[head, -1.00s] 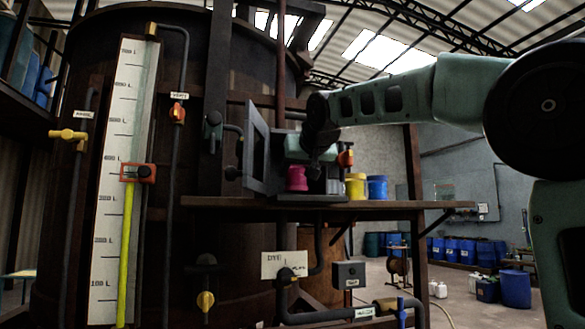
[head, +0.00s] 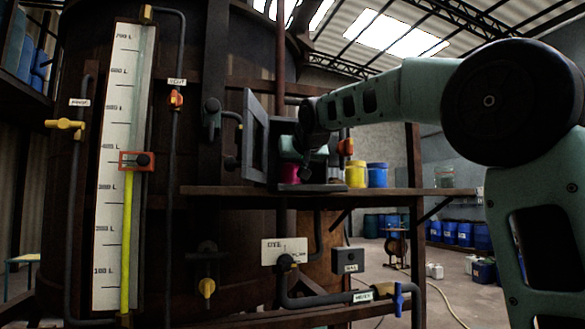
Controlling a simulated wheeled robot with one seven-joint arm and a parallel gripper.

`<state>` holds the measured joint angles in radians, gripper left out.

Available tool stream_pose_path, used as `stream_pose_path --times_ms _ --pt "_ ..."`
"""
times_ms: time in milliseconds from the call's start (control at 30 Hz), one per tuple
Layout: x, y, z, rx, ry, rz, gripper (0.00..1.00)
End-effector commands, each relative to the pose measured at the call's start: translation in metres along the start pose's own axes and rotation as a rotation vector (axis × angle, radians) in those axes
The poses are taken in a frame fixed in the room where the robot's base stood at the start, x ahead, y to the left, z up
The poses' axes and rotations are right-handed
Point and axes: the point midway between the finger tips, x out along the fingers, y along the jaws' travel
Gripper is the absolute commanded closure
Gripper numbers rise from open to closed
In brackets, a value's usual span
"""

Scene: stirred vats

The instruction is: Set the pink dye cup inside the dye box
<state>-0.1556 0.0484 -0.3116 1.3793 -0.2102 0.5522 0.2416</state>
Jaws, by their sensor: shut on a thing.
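The pink dye cup (head: 290,173) is at the mouth of the dye box, on the shelf against the vat. Only its pink side shows, below and behind my gripper. The dye box (head: 257,140) is dark, with its framed door swung open to the left and its base (head: 312,187) on the shelf. My gripper (head: 297,160) reaches in from the right and is shut on the pink dye cup. Its fingertips and much of the box's inside are hidden by my wrist. I cannot tell whether the cup touches the box floor.
A yellow cup (head: 356,174) and a blue cup (head: 377,175) stand on the shelf (head: 430,191) right of the box. An orange valve handle (head: 346,147) is close to my wrist. The open door bounds the left side. The shelf's right end has free room.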

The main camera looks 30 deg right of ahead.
Motion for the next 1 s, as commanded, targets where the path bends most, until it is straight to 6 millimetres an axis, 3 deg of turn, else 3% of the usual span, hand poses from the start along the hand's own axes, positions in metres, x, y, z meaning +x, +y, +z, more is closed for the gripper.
stream_pose_path --times_ms 33,67,133,467,567,1000 --pt "0.0 0.0 0.001 0.0 0.001 0.0 0.73" --pt "0.001 0.0 0.002 0.0 0.0 0.0 0.43" --pt "0.0 0.0 0.001 0.0 0.0 0.0 0.24" --pt "-0.001 0.0 -0.001 0.0 0.0 0.0 0.24" --pt "-0.009 0.0 0.001 0.0 0.002 -0.002 0.24" --pt "-0.095 0.0 0.001 0.001 0.004 -0.002 0.24"
